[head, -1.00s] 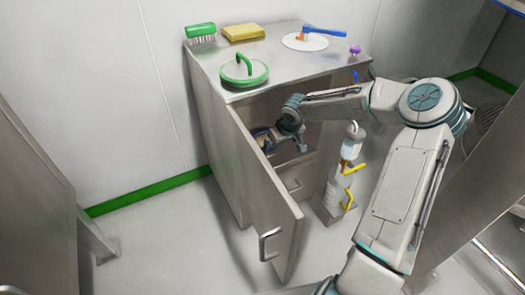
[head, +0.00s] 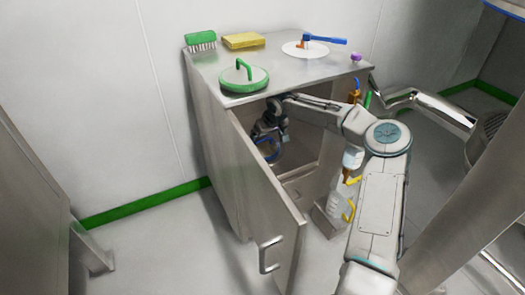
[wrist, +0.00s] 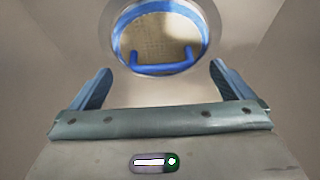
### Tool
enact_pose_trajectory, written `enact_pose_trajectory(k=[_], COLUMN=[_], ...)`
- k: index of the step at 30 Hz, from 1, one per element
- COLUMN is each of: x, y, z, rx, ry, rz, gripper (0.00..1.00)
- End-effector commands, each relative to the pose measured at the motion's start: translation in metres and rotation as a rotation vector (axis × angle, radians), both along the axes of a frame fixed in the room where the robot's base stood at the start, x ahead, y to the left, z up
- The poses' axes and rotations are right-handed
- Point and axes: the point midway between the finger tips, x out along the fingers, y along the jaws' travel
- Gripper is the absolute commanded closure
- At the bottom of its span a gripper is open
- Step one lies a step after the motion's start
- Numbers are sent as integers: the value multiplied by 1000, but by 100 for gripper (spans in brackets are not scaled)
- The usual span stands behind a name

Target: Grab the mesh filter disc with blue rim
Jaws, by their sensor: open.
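The mesh filter disc (wrist: 160,38) shows at the top of the wrist view, with a tan mesh face, a blue rim and a blue bar handle along its lower edge. My gripper (wrist: 162,84) is open, its two blue fingers apart on either side below the disc, with nothing between them. The disc lies ahead of the fingertips and looks apart from them. In the head view my gripper (head: 262,135) is inside the open cabinet (head: 215,135), and part of the disc (head: 269,149) shows just below it, partly hidden by the gripper.
The cabinet door (head: 255,190) stands open on the left of my arm. On the cabinet top are a green-handled lid (head: 243,79), a green brush (head: 200,39), a yellow sponge (head: 243,41) and a white disc (head: 306,50). Bottles with yellow parts (head: 340,195) stand right of the opening.

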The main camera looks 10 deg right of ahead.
Motion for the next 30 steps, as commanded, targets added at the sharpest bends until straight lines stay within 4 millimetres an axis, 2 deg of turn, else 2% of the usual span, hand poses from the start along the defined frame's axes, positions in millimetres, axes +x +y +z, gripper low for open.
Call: enact_pose_trajectory(k=[8,14,18,28,29,30], x=[11,21,27,30,30,30], y=[4,8,10,10,10,9], z=[-1,-31,-43,-46,-46,-46], rx=[2,4,2,0,-1,0], ry=[2,4,3,2,2,2], rz=[0,-1,0,0,0,0], gripper=[0,0,0,0,6,17])
